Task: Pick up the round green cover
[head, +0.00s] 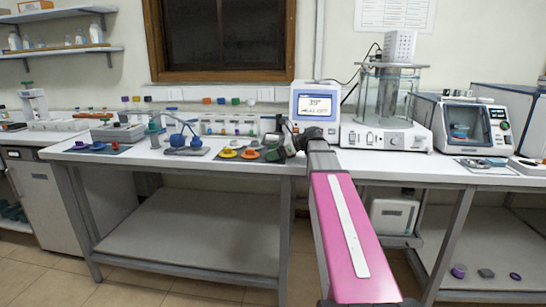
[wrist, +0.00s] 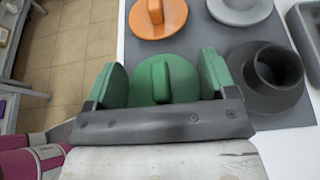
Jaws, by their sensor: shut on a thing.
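The round green cover (wrist: 160,88) is a flat disc with a raised grip bar on top. In the wrist view it sits between the two green-padded fingers of my gripper (wrist: 162,66). The fingers are shut on its opposite sides, with the bar standing between them. The near part of the disc is hidden behind the dark gripper body. I cannot tell whether the disc touches the mat. In the head view my gripper (head: 284,142) is at the front of the bench, and its fingertips and the cover are hard to make out.
A grey mat (wrist: 202,48) holds an orange cover (wrist: 158,16), a light grey cover (wrist: 238,8) and a dark ring-shaped piece (wrist: 265,78) close to the right finger. A screen device (head: 316,104) stands behind my gripper. Open floor (wrist: 62,55) lies left of the bench edge.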

